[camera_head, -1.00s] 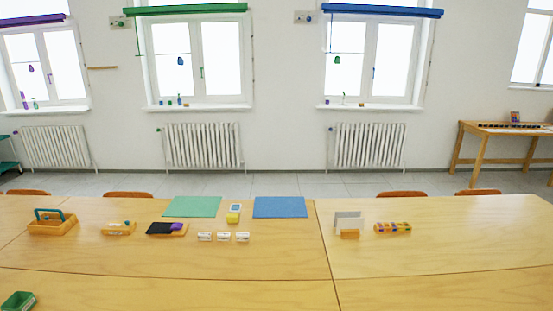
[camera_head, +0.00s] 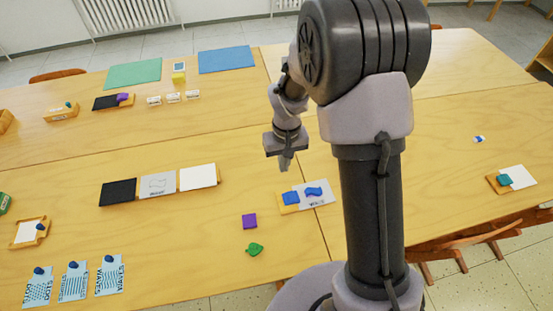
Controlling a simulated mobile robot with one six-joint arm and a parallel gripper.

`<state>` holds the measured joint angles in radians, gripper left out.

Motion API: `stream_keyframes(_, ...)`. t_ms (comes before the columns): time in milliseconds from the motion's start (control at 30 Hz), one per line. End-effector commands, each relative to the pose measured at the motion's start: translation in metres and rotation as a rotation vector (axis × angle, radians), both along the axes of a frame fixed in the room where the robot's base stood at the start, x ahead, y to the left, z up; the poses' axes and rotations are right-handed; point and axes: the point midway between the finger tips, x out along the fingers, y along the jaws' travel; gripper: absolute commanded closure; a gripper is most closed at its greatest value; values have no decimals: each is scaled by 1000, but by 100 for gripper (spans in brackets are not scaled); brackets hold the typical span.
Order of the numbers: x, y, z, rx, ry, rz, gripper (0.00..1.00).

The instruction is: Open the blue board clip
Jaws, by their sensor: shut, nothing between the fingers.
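A small wooden board with a light grey sheet (camera_head: 322,201) lies on the table in the middle of the view. A blue clip (camera_head: 290,198) sits at the left end of this board. A second blue, wavy shape (camera_head: 314,191) shows on the sheet, with dark marks below it. I cannot tell whether the clip is open or closed. My gripper (camera_head: 287,166) points down, shut and empty, above and behind the clip in the picture, apart from it. My arm covers the table to the right of the board.
A board with a teal clip (camera_head: 504,180) lies at the right. Chairs (camera_head: 470,240) border the table's right front.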

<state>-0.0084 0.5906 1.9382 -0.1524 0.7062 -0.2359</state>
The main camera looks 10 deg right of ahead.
Motion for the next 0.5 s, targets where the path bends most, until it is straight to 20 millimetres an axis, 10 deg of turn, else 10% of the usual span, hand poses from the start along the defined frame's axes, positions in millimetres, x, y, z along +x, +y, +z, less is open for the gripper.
stream_keyframes(500,-1,0,-29,0,8,3,100)
